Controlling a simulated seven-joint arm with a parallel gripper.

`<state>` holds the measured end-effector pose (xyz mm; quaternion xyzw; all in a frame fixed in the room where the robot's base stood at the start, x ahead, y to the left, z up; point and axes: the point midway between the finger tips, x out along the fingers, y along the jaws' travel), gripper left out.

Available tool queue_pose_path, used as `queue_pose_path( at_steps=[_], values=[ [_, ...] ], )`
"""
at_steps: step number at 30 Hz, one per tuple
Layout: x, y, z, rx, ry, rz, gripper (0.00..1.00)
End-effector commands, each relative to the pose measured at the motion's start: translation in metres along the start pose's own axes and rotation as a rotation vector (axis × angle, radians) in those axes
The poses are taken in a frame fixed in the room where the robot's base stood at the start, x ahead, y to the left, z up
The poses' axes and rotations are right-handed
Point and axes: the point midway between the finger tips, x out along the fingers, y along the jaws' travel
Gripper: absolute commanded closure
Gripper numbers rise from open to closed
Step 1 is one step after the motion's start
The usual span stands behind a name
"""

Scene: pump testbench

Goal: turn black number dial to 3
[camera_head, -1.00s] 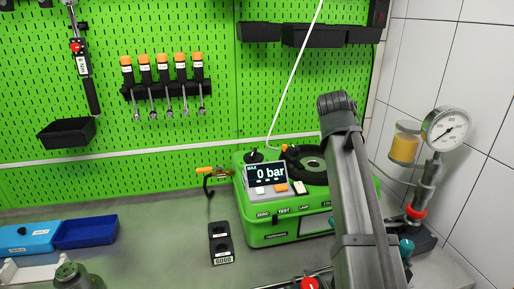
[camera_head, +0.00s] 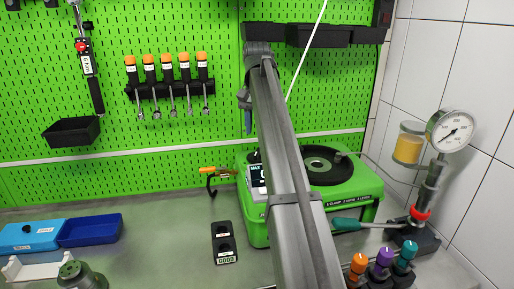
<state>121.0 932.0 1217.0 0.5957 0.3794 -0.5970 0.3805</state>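A green test bench case (camera_head: 345,192) stands on the table in the centre. A black round dial or wheel (camera_head: 320,165) lies on its top, just right of my arm; I cannot make out numbers on it. My arm rises from the bottom centre, leans left and crosses in front of the case. A small dark part with a blue-grey tip shows left of its upper end. My gripper cannot be made out; my arm appears to hide it.
Orange (camera_head: 358,265), purple (camera_head: 383,258) and teal (camera_head: 404,252) knobs stand at front right. A black box (camera_head: 224,243) and blue trays (camera_head: 90,230) lie left; free table lies between.

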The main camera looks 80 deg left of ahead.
Motion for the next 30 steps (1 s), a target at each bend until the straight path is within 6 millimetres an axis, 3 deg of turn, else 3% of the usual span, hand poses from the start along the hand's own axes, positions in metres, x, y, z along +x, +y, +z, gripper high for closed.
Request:
queue_pose_path(
  at_steps=[18,28,30],
  values=[
    [0.068,0.001,0.001,0.000,0.002,0.000,0.62],
    [0.072,0.001,0.000,0.000,0.003,0.000,0.62],
    [0.072,0.001,0.000,0.000,0.003,0.000,0.68]
  ],
)
